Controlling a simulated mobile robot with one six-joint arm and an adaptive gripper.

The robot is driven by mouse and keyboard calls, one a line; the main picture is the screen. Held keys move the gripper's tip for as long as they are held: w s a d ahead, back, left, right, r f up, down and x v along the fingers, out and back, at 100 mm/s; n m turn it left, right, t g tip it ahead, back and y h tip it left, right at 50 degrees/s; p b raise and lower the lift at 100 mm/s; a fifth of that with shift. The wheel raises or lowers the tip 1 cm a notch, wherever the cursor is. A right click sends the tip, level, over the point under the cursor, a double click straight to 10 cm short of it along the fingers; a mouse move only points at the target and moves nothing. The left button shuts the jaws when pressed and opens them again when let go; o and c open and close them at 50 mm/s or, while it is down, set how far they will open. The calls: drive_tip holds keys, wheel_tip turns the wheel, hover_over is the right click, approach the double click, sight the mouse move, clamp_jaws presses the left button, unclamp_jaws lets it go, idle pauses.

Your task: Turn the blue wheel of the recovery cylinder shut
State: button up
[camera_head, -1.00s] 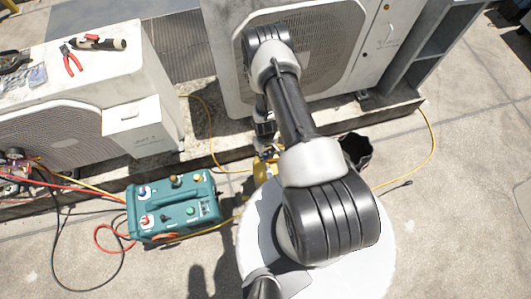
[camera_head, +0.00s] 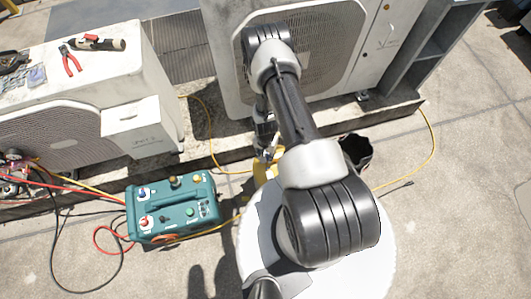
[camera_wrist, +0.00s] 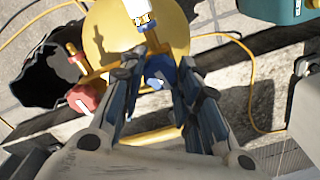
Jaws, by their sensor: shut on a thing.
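The recovery cylinder (camera_wrist: 108,35) shows in the wrist view as a yellow rounded top with a brass and white fitting at its upper edge. The blue wheel (camera_wrist: 160,69) sits on it, between my fingertips. My gripper (camera_wrist: 158,72) is shut on the blue wheel, one finger on each side. A red wheel (camera_wrist: 82,97) is on the cylinder's left, outside the fingers. In the head view my arm hides most of the cylinder; only a yellow part (camera_head: 262,172) shows below my gripper (camera_head: 265,150).
A black open bucket or bag (camera_wrist: 48,75) stands left of the cylinder in the wrist view. A teal recovery machine (camera_head: 175,208) with hoses is at left in the head view. Condenser units (camera_head: 350,50) stand behind on a kerb. Yellow hoses cross the ground.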

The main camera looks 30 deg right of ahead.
drive_tip(key=shift+s+m, duration=0.1)
drive_tip(key=shift+m, duration=0.7)
drive_tip(key=o, duration=1.1)
drive_tip(key=shift+c, duration=0.2)
wheel_tip(320, 180, up, 12)
